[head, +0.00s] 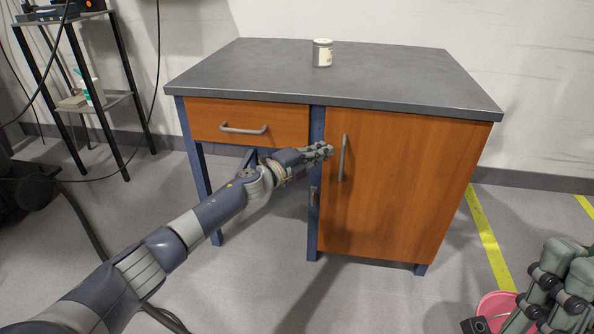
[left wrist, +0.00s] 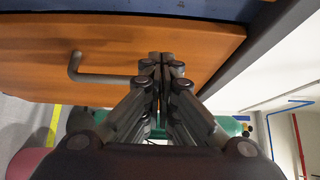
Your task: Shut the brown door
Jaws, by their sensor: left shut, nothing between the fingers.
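The brown door (head: 400,190) is the right front of a grey-topped desk. It looks flush or nearly flush with the desk front; I cannot tell if a small gap is left. Its grey bar handle (head: 343,158) is upright near the left edge. My left gripper (head: 330,151) is shut and empty, just left of the handle, its tips at or close to the door's left edge. In the left wrist view the shut fingertips (left wrist: 160,58) are against or just before the door (left wrist: 120,40), beside the handle (left wrist: 72,68). My right gripper (head: 560,275) is partly in view at bottom right.
A brown drawer (head: 248,122) with a bar handle is left of the door. A white jar (head: 322,53) stands on the desk top (head: 400,78). A pink bucket (head: 497,308) is on the floor at lower right. A shelf rack (head: 115,97) stands at left.

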